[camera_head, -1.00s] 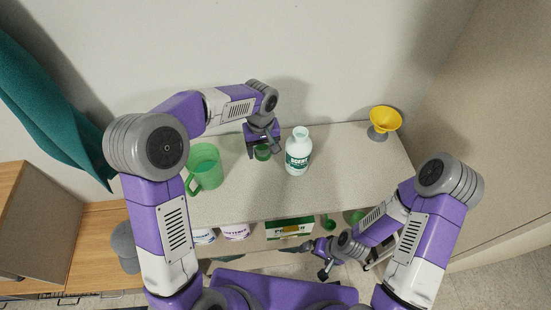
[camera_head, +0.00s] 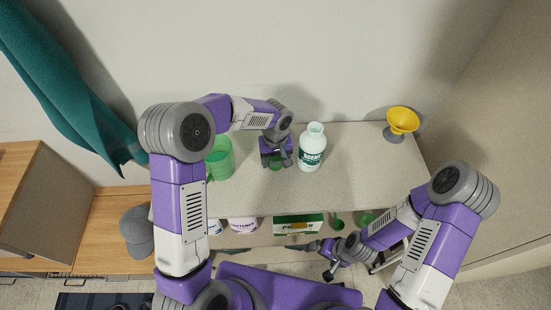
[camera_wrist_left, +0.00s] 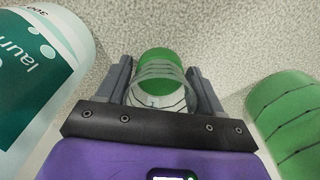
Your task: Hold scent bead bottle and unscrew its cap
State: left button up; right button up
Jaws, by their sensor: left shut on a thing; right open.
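The scent bead bottle (camera_head: 311,153), white with a teal label, stands upright on the shelf top; its pale neck shows no cap on it. It also shows at the left of the left wrist view (camera_wrist_left: 35,75). My left gripper (camera_head: 276,163) is just left of the bottle, apart from it, shut on a green cap (camera_wrist_left: 158,65) with clear, ridged sides. The cap is low, close to the shelf top; I cannot tell whether it touches. My right gripper (camera_head: 322,262) is open and empty, low in front of the lower shelf.
A green mug (camera_head: 219,160) stands left of my left gripper, partly behind my arm. A yellow funnel-like cup (camera_head: 402,121) stands at the back right. The shelf top (camera_head: 360,170) is clear right of the bottle. A green-and-white box (camera_head: 298,224) and tubs sit on the lower shelf.

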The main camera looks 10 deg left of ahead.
pick_arm(q)
jog(key=o, duration=1.2)
jog(key=shift+c, duration=0.2)
jog(key=shift+r+p, duration=0.35)
notch_tip(320, 180, up, 12)
jog(key=p, duration=0.1)
jog(key=shift+f, duration=0.2)
